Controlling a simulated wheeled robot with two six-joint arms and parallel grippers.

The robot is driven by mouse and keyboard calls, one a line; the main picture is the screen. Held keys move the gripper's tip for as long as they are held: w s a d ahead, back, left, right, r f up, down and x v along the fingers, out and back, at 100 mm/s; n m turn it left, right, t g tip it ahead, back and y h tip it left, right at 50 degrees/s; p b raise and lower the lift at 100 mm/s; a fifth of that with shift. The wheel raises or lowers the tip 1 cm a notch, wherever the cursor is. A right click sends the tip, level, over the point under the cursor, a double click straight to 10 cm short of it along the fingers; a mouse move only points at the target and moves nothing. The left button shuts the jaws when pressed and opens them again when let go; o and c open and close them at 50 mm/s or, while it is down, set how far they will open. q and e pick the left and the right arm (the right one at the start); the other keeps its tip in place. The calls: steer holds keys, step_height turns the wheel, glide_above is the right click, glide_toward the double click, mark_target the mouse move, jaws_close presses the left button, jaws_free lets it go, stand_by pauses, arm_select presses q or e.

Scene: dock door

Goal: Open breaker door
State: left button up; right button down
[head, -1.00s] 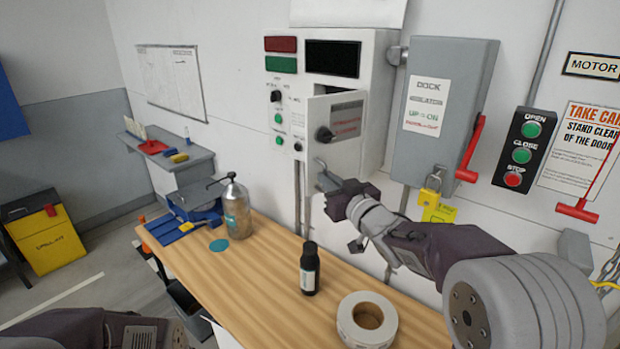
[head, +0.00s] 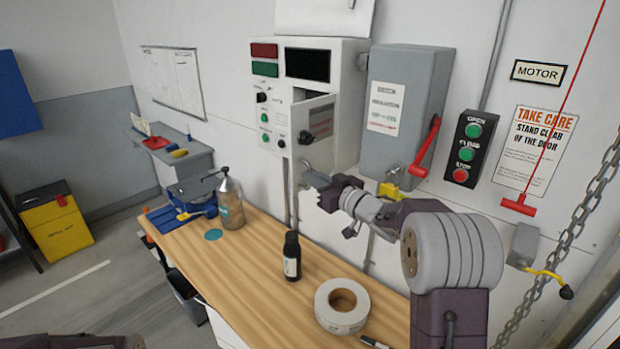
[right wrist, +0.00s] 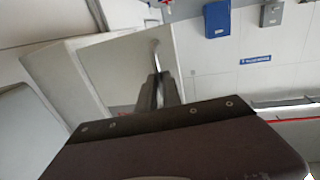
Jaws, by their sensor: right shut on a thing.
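The breaker door (head: 325,104) is a small pale panel with a dark knob. It stands partly open on the white control box (head: 349,65) on the wall. My right gripper (head: 309,176) is just below and in front of the door. In the right wrist view its fingers (right wrist: 159,92) are shut on a thin pale curved piece (right wrist: 155,47) that looks like the door's handle, against the pale door panel (right wrist: 110,62). Its exact contact is small and partly hidden. Only a bit of my left arm shows at the bottom left; its gripper is out of view.
A wooden bench (head: 255,300) below holds a dark bottle (head: 292,258), a tape roll (head: 342,306) and a spray bottle (head: 231,205). A grey switch box (head: 400,85) with a red lever (head: 427,148) is close right of the door. A chain (head: 560,235) hangs at the right.

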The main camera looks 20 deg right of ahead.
steer(key=shift+w+d+r, duration=0.1)
steer(key=shift+d+r, duration=0.3)
steer(key=c, duration=1.6)
jaws_free()
steer(key=shift+d+f, duration=0.1)
steer(key=shift+o, duration=0.3)
steer(key=shift+w+d+f, duration=0.3)
steer(key=shift+d, duration=0.15)
steer(key=shift+s+a, duration=0.1)
steer(key=shift+a, duration=0.25)
arm_select(q)
steer(key=shift+w+d, duration=0.25)
steer(key=shift+d, duration=0.05)
arm_select(e)
steer(key=shift+f, duration=0.1)
